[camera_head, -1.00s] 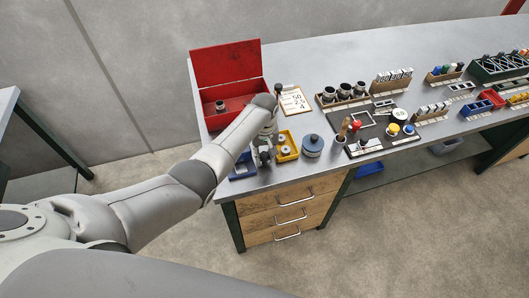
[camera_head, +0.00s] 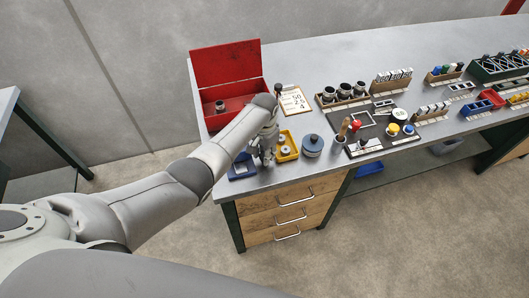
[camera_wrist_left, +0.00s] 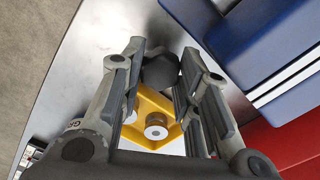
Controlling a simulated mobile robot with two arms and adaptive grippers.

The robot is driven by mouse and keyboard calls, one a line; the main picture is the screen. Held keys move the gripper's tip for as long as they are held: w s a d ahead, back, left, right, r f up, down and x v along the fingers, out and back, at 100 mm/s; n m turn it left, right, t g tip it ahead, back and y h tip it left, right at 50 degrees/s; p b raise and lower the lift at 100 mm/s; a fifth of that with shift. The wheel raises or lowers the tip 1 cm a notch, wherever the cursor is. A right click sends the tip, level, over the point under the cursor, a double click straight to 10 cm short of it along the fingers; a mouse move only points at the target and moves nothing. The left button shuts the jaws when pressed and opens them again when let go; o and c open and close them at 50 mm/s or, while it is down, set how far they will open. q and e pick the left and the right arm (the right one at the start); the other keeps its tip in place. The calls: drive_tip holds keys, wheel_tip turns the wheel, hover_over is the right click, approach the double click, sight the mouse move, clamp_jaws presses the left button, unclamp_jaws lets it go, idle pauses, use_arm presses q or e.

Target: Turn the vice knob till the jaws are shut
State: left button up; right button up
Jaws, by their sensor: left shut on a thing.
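The blue vice (camera_head: 242,168) sits at the near left corner of the bench. In the left wrist view its blue body (camera_wrist_left: 262,42) fills the upper right, with light grey strips between the blue parts; I cannot tell how wide the jaw gap is. The dark round knob (camera_wrist_left: 161,72) lies between the finger pads of my left gripper (camera_wrist_left: 168,82), which is shut on it. In the head view my left gripper (camera_head: 266,157) points down beside the vice, and the knob is hidden there. My right gripper is in neither view.
An open red box (camera_head: 225,66) stands behind. The bench's front edge is close to the gripper.

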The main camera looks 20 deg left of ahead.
use_arm(q)
drive_tip(key=shift+m, duration=0.9)
drive_tip(key=o, duration=1)
drive_tip(key=shift+o, duration=0.2)
drive_tip(key=shift+r, duration=0.1)
wheel_tip(320, 180, up, 12)
